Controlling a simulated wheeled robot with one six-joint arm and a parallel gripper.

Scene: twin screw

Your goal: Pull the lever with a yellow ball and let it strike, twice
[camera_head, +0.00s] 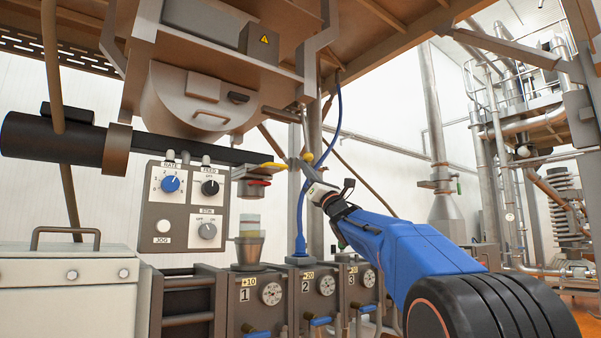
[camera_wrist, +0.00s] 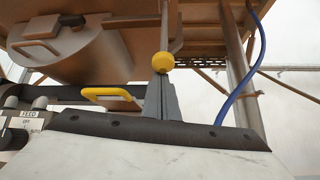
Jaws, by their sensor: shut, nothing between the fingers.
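The yellow ball (camera_head: 308,157) sits at the lower end of a thin lever rod that hangs under the hopper. In the wrist view the ball (camera_wrist: 162,61) is right at the tips of my gripper's fingers, with its rod rising above it. My gripper (camera_head: 309,177) is at the end of the blue arm, just below the ball. Its grey fingers (camera_wrist: 161,88) are together with nothing between them. Whether the fingertips touch the ball I cannot tell.
A yellow handle (camera_wrist: 108,94) is left of my fingers. A blue cable (camera_head: 335,118) hangs close on the right. The control panel (camera_head: 182,207) with knobs stands left. A cup (camera_head: 249,250) stands under the black barrel's outlet. Numbered feeder units line the front below.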

